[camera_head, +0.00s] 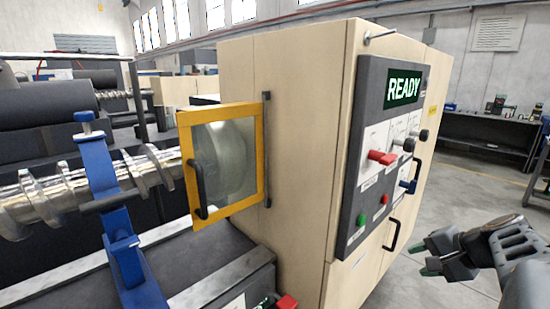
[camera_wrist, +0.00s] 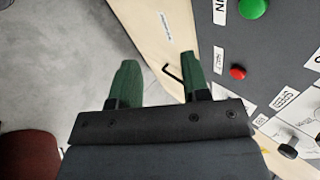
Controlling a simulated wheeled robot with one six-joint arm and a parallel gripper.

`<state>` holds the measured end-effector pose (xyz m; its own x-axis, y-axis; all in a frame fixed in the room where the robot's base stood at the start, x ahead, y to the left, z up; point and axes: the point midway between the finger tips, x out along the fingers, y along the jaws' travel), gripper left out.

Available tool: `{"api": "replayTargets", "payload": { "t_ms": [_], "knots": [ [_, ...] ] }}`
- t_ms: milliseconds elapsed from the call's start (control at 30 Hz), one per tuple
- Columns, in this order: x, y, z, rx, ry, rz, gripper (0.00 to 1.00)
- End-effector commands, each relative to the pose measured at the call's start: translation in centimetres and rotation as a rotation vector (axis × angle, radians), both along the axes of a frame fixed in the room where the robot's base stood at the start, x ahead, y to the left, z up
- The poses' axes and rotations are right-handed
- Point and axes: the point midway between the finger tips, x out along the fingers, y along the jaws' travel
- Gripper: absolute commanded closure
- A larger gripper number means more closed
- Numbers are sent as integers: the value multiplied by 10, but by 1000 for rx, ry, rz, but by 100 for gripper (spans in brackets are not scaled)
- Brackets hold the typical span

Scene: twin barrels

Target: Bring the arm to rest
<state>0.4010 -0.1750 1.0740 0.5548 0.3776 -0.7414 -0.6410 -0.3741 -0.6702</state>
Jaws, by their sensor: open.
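My gripper (camera_head: 432,258) is at the lower right of the head view, in front of and to the right of the machine's control panel (camera_head: 348,215). Its two green-tipped fingers are apart with nothing between them. The gripper (camera_wrist: 158,80) also shows in the wrist view, with bare floor and the machine's cream side beyond the fingers. It appears clear of the panel. My forearm runs off the right edge of the head view.
A yellow-framed guard (camera_head: 186,150) stands left, by a metal screw shaft (camera_head: 60,188). Grey floor (camera_head: 455,190) is free at right.

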Motion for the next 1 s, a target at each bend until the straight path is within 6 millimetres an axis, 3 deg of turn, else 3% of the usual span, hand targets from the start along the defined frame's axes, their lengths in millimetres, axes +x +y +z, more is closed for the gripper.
{"api": "replayTargets", "payload": {
  "t_ms": [33, 200, 333, 500, 667, 1000],
  "knots": [
    [-13, 27, -15, -114, 75, 80, 57],
    [-63, 90, -57, -540, 206, 422, 57],
    [-86, 123, -65, -739, 184, 646, 57],
    [-99, 159, -58, -811, 110, 801, 57],
    [-98, 175, -50, -826, 62, 850, 57],
    [-98, 175, -50, -826, 62, 850, 57]
  ]
}}
